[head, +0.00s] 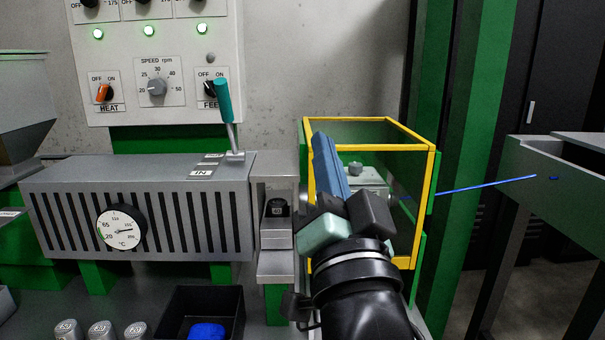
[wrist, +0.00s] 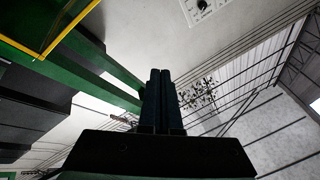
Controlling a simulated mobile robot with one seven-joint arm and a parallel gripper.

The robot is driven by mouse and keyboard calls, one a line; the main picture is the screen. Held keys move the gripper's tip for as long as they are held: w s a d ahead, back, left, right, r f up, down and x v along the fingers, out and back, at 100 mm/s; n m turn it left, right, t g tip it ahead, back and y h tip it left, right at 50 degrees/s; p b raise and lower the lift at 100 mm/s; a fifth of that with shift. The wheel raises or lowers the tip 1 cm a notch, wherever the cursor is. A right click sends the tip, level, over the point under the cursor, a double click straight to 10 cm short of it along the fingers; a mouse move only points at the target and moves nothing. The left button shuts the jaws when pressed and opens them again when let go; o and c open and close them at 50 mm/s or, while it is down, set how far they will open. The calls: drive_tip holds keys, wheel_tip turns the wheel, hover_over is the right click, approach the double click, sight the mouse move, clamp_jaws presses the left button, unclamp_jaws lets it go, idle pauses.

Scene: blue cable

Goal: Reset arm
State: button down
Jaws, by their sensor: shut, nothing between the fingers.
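My gripper (head: 328,165) shows in the head view at the centre right, pointing up in front of the yellow-framed guard box (head: 432,185). Its two blue fingers are together and hold nothing. In the wrist view my gripper (wrist: 161,78) points up toward the wall and ceiling, with the dark fingers side by side and nothing between them. My arm hides part of the box's inside. A thin blue cable (head: 485,186) runs from the right side of the box to a grey trough (head: 555,160).
A control panel (head: 160,45) with green lights hangs on the wall. Below it is a slotted grey barrel housing (head: 140,205) with a dial and a teal lever (head: 224,100). A black bin (head: 180,300) holds blue material, beside several metal cylinders. A green post (head: 460,120) stands right of the box.

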drive_tip(key=s+a+r+n+t+h, duration=0.1)
drive_tip(key=s+r+n+t, duration=0.15)
drive_tip(key=s+r, duration=0.4)
drive_tip(key=s+a+r+n+t+h, duration=0.1)
drive_tip(key=s+a+r+n+t, duration=0.1)
drive_tip(key=s+r+n, duration=0.35)
wheel_tip(320, 180, up, 30)
drive_tip(key=s+m+p, duration=0.1)
drive_tip(key=p, duration=2.8)
drive_tip(key=shift+d+r+m+h+p, duration=0.2)
drive_tip(key=shift+r+m+h+p, duration=0.05)
drive_tip(key=shift+m+h+p, duration=0.15)
